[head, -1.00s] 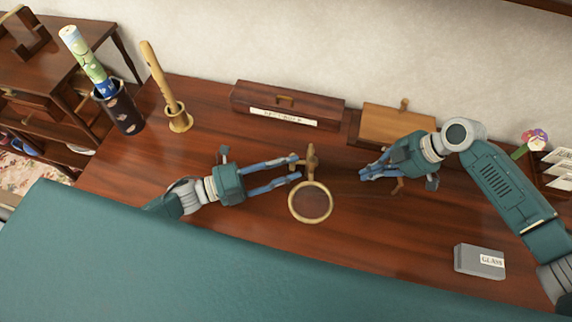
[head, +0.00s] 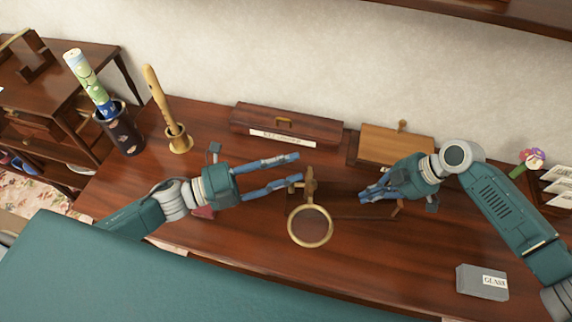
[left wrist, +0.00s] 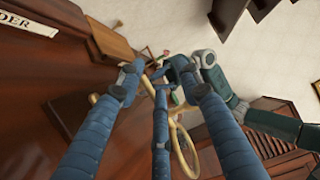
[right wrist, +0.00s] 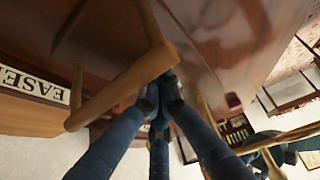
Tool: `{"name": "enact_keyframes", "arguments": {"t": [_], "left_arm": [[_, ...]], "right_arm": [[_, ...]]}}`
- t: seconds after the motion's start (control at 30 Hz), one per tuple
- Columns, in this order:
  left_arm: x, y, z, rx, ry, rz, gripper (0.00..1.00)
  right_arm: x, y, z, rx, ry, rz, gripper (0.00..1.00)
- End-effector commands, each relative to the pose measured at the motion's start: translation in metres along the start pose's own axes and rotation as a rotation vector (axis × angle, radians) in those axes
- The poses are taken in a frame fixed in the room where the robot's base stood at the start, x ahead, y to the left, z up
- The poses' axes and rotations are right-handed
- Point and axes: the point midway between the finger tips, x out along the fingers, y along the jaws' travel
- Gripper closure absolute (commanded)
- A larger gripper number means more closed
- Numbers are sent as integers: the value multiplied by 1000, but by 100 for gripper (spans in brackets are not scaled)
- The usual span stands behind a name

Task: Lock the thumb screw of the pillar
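The brass magnifier stands on the desk with its round lens (head: 311,226) facing up and its short pillar (head: 310,182) behind it. The thumb screw is too small to make out. My left gripper (head: 297,167) is open, with its fingertips just left of the pillar's top and apparently empty. In the left wrist view, the brass ring (left wrist: 184,150) shows behind the spread fingers. My right gripper (head: 364,196) is right of the pillar, with its fingertips close together. In the right wrist view, its fingertips overlap the end of a wooden T-shaped piece (right wrist: 110,92); contact is unclear.
A long dark box (head: 320,130) and a lighter wooden box (head: 395,146) stand along the wall. A wooden stick holder (head: 179,143) and a dark pot (head: 122,136) are at the left. A grey box (head: 480,282) lies at the right front. The right front desk is mostly clear.

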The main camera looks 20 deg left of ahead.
Motion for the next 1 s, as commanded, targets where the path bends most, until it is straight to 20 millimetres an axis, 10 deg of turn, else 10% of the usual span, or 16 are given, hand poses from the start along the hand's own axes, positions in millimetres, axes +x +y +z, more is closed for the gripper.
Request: {"name": "enact_keyframes", "arguments": {"t": [1.0], "left_arm": [[0,-32,0,-2,-1,5,65]], "right_arm": [[-33,2,-20,-1,-1,8,100]]}}
